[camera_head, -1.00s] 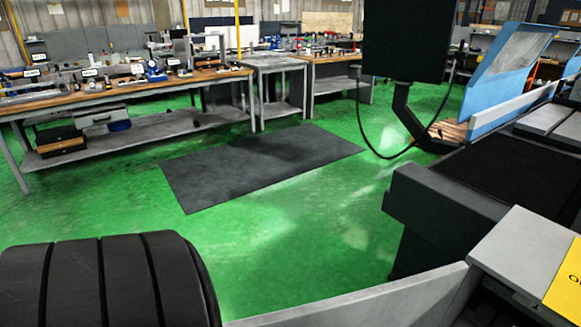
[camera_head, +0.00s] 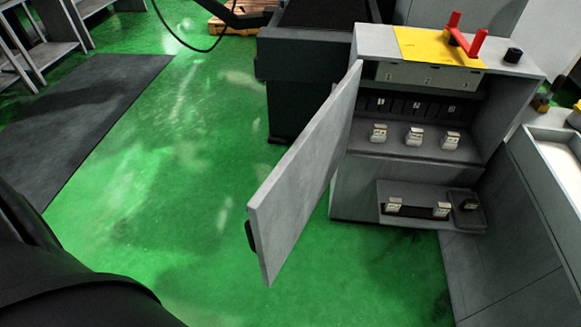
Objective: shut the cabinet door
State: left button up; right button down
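A grey cabinet (camera_head: 350,188) stands right of centre with its front open toward me. Its grey door (camera_head: 308,178) is hinged on the cabinet's left side and stands wide open, reaching toward me and to the left. A dark handle (camera_head: 250,236) shows on the door's outer face near its free edge. Inside are a shelf with several small white-labelled blocks (camera_head: 414,138) and a lower tray (camera_head: 415,212) with more of them. Neither gripper is in view. A dark rounded part at the lower left is likely mine.
Red handles (camera_head: 478,46) and a yellow plate (camera_head: 430,46) are on the cabinet top. A dark machine base (camera_head: 290,100) stands behind the door. A grey trough (camera_head: 560,190) is at the right. Green floor (camera_head: 170,190) left of the door is clear, beside a dark mat (camera_head: 70,120).

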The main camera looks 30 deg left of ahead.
aim_at(281, 209)
jog(key=j+z, duration=0.1)
jog(key=j, duration=0.45)
jog(key=k+j+z, duration=0.1)
jog(key=j, duration=0.45)
jog(key=k+j+z, duration=0.1)
jog(key=j, duration=0.45)
